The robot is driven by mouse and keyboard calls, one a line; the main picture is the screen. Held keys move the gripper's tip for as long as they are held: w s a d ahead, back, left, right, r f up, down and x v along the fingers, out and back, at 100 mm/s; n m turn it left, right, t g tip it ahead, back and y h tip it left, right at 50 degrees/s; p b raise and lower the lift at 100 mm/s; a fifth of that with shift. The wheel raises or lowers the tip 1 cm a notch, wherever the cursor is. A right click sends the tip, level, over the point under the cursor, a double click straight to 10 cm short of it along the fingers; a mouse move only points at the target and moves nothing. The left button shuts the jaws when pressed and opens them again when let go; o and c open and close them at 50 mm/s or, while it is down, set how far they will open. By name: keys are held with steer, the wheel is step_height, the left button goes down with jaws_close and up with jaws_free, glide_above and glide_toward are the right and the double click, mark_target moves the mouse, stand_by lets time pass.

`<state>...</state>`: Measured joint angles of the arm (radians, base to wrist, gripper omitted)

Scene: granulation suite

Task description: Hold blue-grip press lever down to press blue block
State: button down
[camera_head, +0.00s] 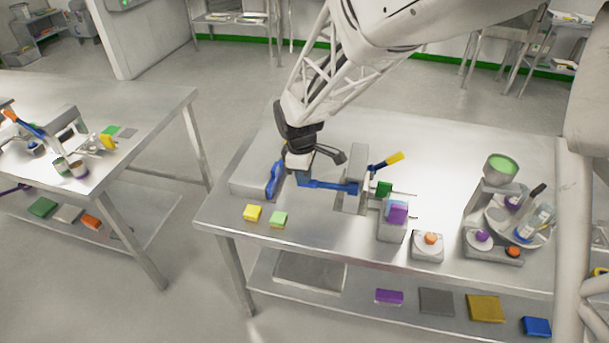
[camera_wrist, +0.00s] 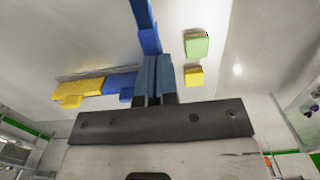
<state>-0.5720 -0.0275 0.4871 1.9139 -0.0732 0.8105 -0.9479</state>
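The blue press lever (camera_head: 330,186) runs nearly level from the grey press post (camera_head: 355,172) to my gripper (camera_head: 303,180). The lever also shows in the wrist view (camera_wrist: 145,20), running away beyond my fingertips. My gripper (camera_wrist: 156,62) points down at the lever's outer end, its two blue-grey fingers close together with only a thin dark line between them. The fingertips appear to touch the lever from above; the exact contact is hidden. I cannot make out a blue block under the press. Another blue part (camera_head: 274,180) stands left of my gripper.
A yellow block (camera_head: 252,213) and green block (camera_head: 278,219) lie at the table's front left. A yellow-grip lever (camera_head: 388,161) slants upward right of the post. A grey stand with a purple block (camera_head: 397,213) and a round carousel (camera_head: 518,222) stand farther right.

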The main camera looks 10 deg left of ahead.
step_height(320, 180, up, 13)
steer(key=a, duration=0.1)
steer(key=shift+w+a, duration=0.25)
steer(key=shift+a, duration=0.1)
stand_by(0.3)
steer(key=s+d+r+m, duration=0.2)
steer(key=s+d+m, duration=0.1)
steer(key=d, duration=0.5)
steer(key=s+d+r+m+t, duration=0.1)
steer(key=s+d+r+m, duration=0.2)
steer(key=d, duration=0.4)
steer(key=s+d+r+m, duration=0.2)
steer(key=s+d+m, duration=0.1)
steer(key=d, duration=0.5)
steer(key=s+d+f+m+t, duration=0.1)
steer(key=s+d+m, duration=0.8)
steer(key=s+d, duration=0.4)
steer(key=s, duration=0.3)
steer(key=shift+s+d+t+y, duration=0.15)
steer(key=shift+s+t+y, duration=0.15)
steer(key=shift+s, duration=0.1)
